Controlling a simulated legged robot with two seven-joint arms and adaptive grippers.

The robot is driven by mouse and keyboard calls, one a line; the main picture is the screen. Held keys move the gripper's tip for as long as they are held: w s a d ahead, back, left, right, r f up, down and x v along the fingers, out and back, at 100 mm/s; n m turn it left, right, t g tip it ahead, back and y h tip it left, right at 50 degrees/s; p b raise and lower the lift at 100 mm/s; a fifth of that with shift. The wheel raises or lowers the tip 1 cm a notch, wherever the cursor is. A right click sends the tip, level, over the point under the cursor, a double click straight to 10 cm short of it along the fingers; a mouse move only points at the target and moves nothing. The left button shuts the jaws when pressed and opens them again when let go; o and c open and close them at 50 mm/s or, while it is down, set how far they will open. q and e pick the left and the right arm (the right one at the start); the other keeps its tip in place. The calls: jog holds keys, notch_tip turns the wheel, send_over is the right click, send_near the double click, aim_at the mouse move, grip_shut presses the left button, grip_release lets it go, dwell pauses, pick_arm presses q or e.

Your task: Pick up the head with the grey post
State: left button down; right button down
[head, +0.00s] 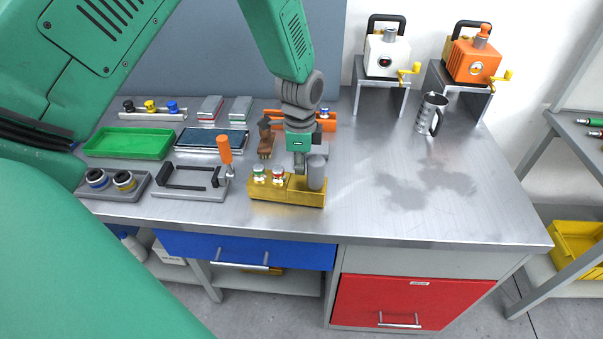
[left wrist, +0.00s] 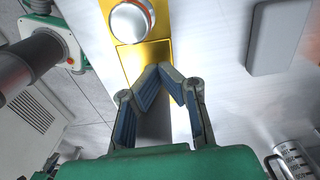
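The head is a yellow block (head: 287,194) at the table's front. It carries a green-topped knob (head: 259,172), a red-topped knob (head: 278,173) and an upright grey post (head: 316,172) at its right end. My left gripper (head: 300,168) is over the block, between the red knob and the post. In the left wrist view my gripper (left wrist: 160,70) has its fingertips together, with nothing seen between the tips. The yellow block (left wrist: 145,55) and a round silver knob (left wrist: 132,22) lie beyond them. A grey surface shows between the finger bases. My right gripper is not in view.
A fixture with an orange handle (head: 224,150) stands left of the block. A green tray (head: 128,144) and several parts lie farther left. A metal mug (head: 431,113) and two machines on stands (head: 385,52) (head: 472,58) are at the back right. The table's right front is clear.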

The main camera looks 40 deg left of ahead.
aim_at(299, 177)
pick_arm(q)
jog(key=r, duration=0.6)
jog(key=shift+s+a, duration=0.15)
jog(key=shift+a, duration=0.1)
jog(key=shift+d+r, duration=0.35)
jog(key=shift+r, duration=0.3)
jog(key=shift+c, duration=2.3)
grip_release()
jog(key=shift+a, duration=0.35)
